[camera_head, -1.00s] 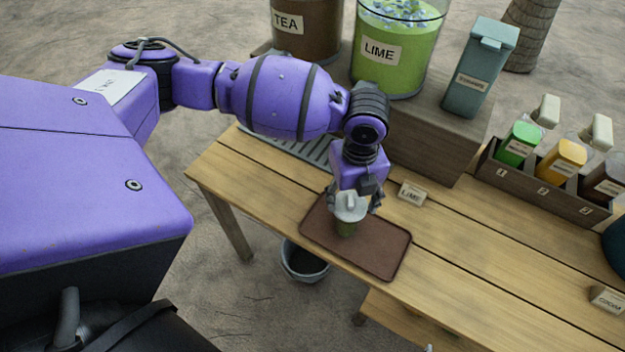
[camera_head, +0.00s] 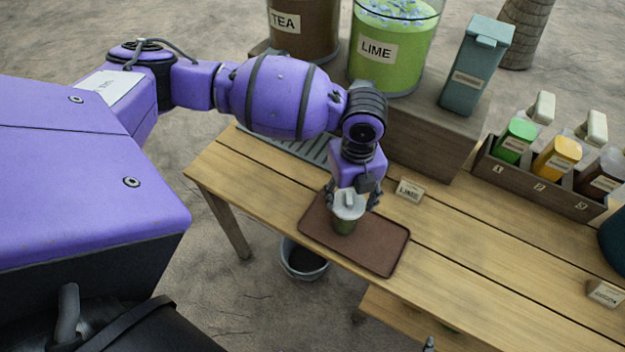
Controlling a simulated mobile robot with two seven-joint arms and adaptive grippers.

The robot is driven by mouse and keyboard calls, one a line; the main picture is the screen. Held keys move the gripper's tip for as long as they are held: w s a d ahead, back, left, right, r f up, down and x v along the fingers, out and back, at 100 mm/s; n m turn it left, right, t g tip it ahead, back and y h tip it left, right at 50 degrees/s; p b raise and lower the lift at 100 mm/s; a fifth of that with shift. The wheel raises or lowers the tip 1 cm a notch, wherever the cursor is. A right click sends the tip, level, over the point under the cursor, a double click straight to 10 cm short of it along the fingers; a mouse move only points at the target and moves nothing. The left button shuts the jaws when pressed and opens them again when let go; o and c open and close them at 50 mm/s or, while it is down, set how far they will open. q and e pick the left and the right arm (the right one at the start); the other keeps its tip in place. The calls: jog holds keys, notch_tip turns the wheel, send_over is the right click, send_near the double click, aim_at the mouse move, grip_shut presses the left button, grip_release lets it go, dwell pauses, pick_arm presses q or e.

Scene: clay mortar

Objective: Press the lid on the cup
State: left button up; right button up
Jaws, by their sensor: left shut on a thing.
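The cup (camera_head: 344,226), small and greenish, stands upright on the brown mat (camera_head: 385,258) at the table's front edge. The pale grey lid (camera_head: 347,211), with a raised knob, sits over the cup's top; I cannot tell whether it is fully seated. My left gripper (camera_head: 349,203) points down from above, with its fingers on either side of the lid, shut on it. The far side of the lid and cup is hidden. My right gripper is not clearly seen.
A wooden riser (camera_head: 435,140) behind holds the TEA container (camera_head: 300,35), the LIME container (camera_head: 390,65) and a teal box (camera_head: 477,70). A LIME sign (camera_head: 409,190) stands near the gripper. A bottle rack (camera_head: 530,185) is at right. A bucket (camera_head: 303,262) is on the ground.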

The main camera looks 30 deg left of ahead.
pick_arm(q)
jog(key=shift+w, duration=0.1)
jog(key=o, duration=0.8)
jog(key=shift+c, duration=0.2)
jog(key=o, duration=0.5)
jog(key=shift+r, duration=0.15)
pick_arm(e)
jog(key=shift+w+r, duration=0.1)
pick_arm(q)
jog(key=shift+r+p, duration=1.2)
jog(key=shift+r, duration=2.25)
pick_arm(e)
jog(key=shift+t, duration=0.7)
jog(key=shift+w+r, duration=1.05)
jog(key=shift+r, duration=0.3)
jog(key=shift+w+r, duration=1.05)
jog(key=shift+r, duration=0.3)
